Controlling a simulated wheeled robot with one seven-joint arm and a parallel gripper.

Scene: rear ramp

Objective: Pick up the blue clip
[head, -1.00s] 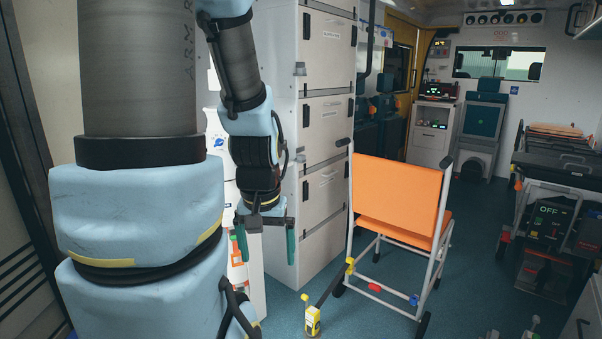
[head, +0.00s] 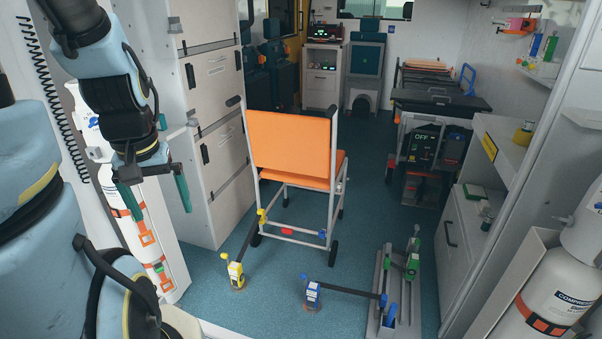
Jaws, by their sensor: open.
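A blue clip (head: 384,302) shows at the right end of a dark strap, by the grey rail (head: 380,325) on the floor. The strap (head: 347,290) runs left to a blue and white floor unit (head: 312,294). Another small blue piece (head: 322,233) sits on the chair's lower front bar. My gripper (head: 160,208) hangs at the upper left, its two green fingers spread and empty. It is far from the blue clip, beside the white cylinder.
An orange chair (head: 290,150) stands mid-floor, a yellow unit (head: 235,270) strapped to its lower frame. A green clip (head: 411,264) is on the rail. White cabinets (head: 215,140) stand left; a shelf unit (head: 505,170) and cylinder (head: 560,295) stand right. Blue floor is open between chair and rail.

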